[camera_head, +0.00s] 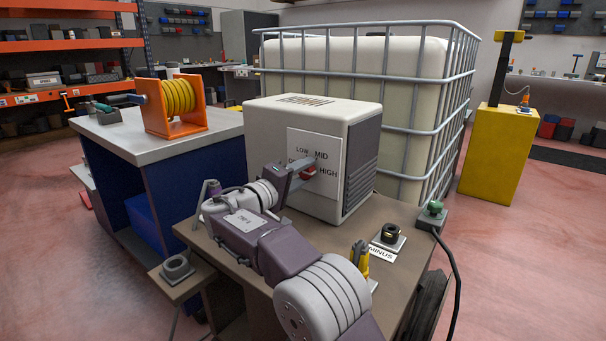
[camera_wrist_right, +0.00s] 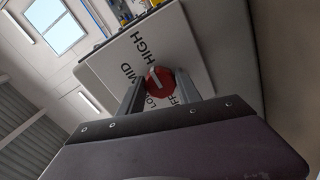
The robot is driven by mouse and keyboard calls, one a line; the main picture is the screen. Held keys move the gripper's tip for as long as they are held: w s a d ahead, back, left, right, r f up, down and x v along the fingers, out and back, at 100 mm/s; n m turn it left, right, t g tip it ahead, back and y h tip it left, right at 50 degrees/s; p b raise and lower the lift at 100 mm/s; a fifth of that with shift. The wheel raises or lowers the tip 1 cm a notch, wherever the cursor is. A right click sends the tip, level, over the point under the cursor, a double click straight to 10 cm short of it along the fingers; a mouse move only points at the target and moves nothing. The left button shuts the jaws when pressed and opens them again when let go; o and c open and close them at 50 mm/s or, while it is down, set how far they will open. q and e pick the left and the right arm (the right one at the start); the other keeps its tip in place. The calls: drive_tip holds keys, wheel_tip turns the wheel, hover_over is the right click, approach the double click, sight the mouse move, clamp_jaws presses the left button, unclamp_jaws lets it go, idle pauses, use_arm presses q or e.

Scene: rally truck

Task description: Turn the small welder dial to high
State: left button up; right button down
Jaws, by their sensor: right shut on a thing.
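The welder (camera_head: 300,115) is a pale box with a dark vented side, standing on a brown cart. Its white front plate (camera_head: 327,150) carries the words LOW, MID and HIGH, with OFF partly hidden by my gripper. The small red dial (camera_head: 309,173) sits on this plate. My right gripper (camera_head: 304,171) is shut on the dial, with one finger on each side. The right wrist view shows the red dial (camera_wrist_right: 160,79) between the fingers, with a pale pointer bar across it. I cannot tell exactly which word the pointer faces. My left gripper is not in view.
The cart top (camera_head: 340,228) holds a socket by a MINUS label (camera_head: 382,253), a yellow-handled tool (camera_head: 360,256) and a green-topped connector with a black cable (camera_head: 433,210). A caged tank (camera_head: 400,90) stands behind. A workbench with an orange cable reel (camera_head: 176,105) is at left.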

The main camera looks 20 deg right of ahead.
drive_tip(key=c, duration=0.8)
unclamp_jaws()
drive_tip(key=shift+c, duration=0.2)
drive_tip(key=p+v, duration=0.3)
drive_tip(key=v, duration=0.6)
drive_tip(key=shift+p, duration=0.4)
drive_tip(key=shift+f, duration=0.1)
